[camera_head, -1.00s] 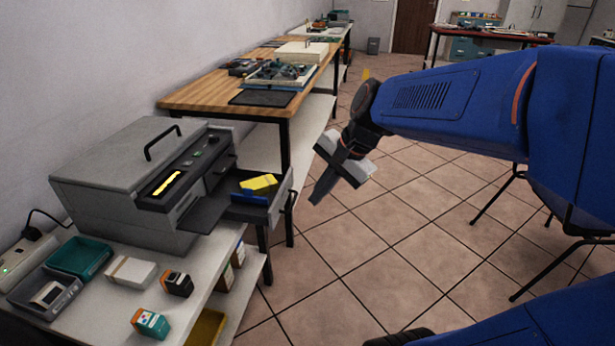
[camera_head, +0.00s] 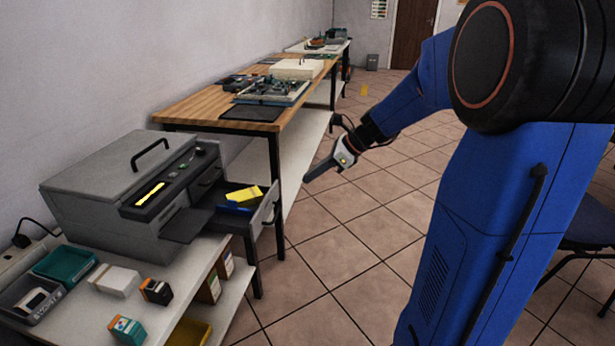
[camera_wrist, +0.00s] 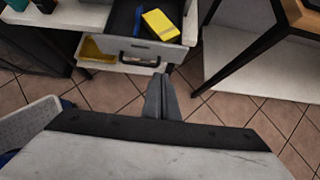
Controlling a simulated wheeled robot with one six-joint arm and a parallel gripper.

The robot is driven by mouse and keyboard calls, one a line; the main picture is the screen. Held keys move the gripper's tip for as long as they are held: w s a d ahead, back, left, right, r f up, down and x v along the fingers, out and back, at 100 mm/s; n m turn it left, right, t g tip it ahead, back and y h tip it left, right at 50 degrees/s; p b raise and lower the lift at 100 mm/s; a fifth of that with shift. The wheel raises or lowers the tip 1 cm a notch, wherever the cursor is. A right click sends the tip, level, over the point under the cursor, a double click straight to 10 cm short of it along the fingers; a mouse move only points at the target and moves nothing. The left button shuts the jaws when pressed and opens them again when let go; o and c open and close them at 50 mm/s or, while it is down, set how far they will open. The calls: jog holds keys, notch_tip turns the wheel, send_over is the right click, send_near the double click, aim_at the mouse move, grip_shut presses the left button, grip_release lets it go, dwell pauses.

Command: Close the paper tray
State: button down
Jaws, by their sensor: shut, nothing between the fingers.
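The grey printer (camera_head: 130,190) stands on a white table at the left. Its paper tray (camera_head: 262,213) is pulled out on the right side, with a yellow item (camera_head: 244,194) and a blue item (camera_head: 234,209) in it. In the wrist view the open tray (camera_wrist: 118,44) shows at the top, with a dark handle (camera_wrist: 139,59) on its front. My gripper (camera_head: 308,180) is shut and empty, to the right of the tray front and apart from it. In the wrist view the gripper's closed fingers (camera_wrist: 163,82) point toward the tray front, just below and right of the handle.
A wooden workbench (camera_head: 190,108) with black legs stands behind the printer. Ink boxes (camera_head: 156,291), a teal bin (camera_head: 66,262) and a grey bin (camera_head: 36,298) sit on the white table. A yellow bin (camera_head: 190,332) is on the lower shelf. The tiled floor (camera_head: 330,270) right of the tray is clear.

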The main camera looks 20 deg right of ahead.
jog(key=shift+w+a+f, duration=0.9)
jog(key=shift+w+a, duration=0.05)
jog(key=shift+a, duration=0.35)
jog(key=shift+w+a+f, duration=0.9)
jog(key=shift+a+f, duration=0.05)
jog(key=shift+a, duration=0.3)
jog(key=shift+w+a+f, duration=0.9)
jog(key=shift+w+a, duration=0.05)
jog(key=shift+a, duration=0.35)
jog(key=shift+a, duration=0.1)
jog(key=w+a, duration=0.3)
jog(key=a, duration=0.2)
jog(key=w+a, duration=0.4)
jog(key=a, duration=0.1)
jog(key=w+a, duration=0.4)
jog(key=a, duration=0.1)
jog(key=shift+w+a, duration=0.1)
jog(key=shift+a, duration=0.05)
